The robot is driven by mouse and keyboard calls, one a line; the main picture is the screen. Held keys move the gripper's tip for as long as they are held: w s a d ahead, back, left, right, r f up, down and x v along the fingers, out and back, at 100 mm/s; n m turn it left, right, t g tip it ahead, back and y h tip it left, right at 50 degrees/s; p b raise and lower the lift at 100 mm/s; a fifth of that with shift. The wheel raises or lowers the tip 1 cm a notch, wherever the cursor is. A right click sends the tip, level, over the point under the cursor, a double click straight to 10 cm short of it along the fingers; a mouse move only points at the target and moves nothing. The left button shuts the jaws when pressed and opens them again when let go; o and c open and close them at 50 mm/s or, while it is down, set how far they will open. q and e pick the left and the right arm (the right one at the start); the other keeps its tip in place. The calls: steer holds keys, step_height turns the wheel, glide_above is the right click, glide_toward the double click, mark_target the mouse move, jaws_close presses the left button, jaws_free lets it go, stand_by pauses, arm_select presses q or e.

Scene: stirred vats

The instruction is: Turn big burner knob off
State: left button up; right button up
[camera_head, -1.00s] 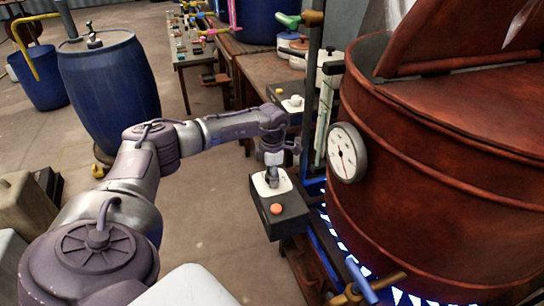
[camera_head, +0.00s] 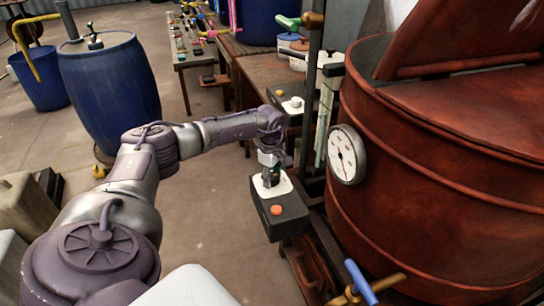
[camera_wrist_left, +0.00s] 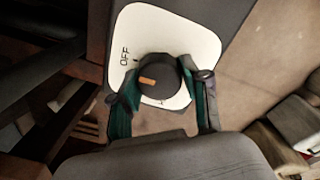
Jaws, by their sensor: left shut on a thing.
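The big burner knob (camera_wrist_left: 158,82) is dark and round with an orange mark. It sits on a white plate (camera_wrist_left: 135,28) lettered OFF, and the mark lies on the knob's side towards that lettering. My left gripper (camera_wrist_left: 162,95) is shut on the knob, with one finger on each side. In the head view my left gripper (camera_head: 270,178) points down at the dark control box (camera_head: 283,226) and hides most of the knob. An orange button (camera_head: 276,210) is on the same box. My right gripper is not in view.
A large red-brown vat (camera_head: 430,185) with a dial gauge (camera_head: 347,154) stands right of the box. No flame shows beneath it. A blue-handled valve (camera_head: 360,282) is at the lower front. A second knob box (camera_head: 290,107) is behind. Open floor lies left.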

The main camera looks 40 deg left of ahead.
mark_target(271, 177)
arm_select(q)
steer(key=shift+m, duration=0.3)
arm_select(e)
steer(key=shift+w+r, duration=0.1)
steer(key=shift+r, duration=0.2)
arm_select(q)
steer(key=o, duration=1.1)
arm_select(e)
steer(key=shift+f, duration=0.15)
arm_select(q)
steer(key=shift+o, duration=0.2)
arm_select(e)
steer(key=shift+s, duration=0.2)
arm_select(q)
steer(key=shift+r, duration=0.1)
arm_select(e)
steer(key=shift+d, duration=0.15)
arm_select(q)
step_height(271, 177, up, 12)
steer(key=shift+s, duration=0.25)
